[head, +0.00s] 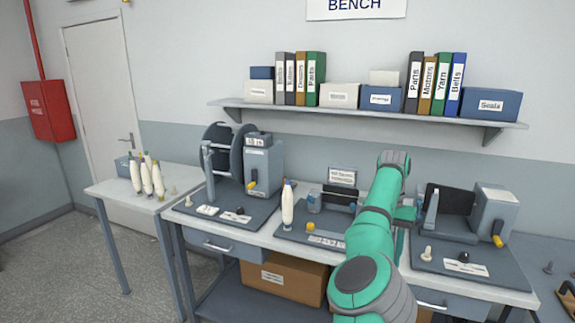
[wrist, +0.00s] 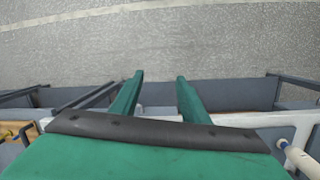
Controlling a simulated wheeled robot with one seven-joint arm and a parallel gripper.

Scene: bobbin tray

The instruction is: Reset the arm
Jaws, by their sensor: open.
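My green arm (head: 375,225) reaches up from the bottom of the head view, bent above the middle and right of the bench. Its gripper cannot be made out clearly there. In the wrist view my gripper (wrist: 160,78) has its two green fingers apart, with nothing between them. Beyond the fingertips are a grey edge and the bare floor (wrist: 160,50). A white bobbin (head: 288,206) with a dark tip stands upright on the middle mat, left of my arm. Several more bobbins (head: 147,178) stand on the left side table.
A machine with a dark wheel (head: 218,150) stands on the left mat, another grey machine (head: 492,215) on the right mat. A shelf (head: 360,114) with binders and boxes hangs above.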

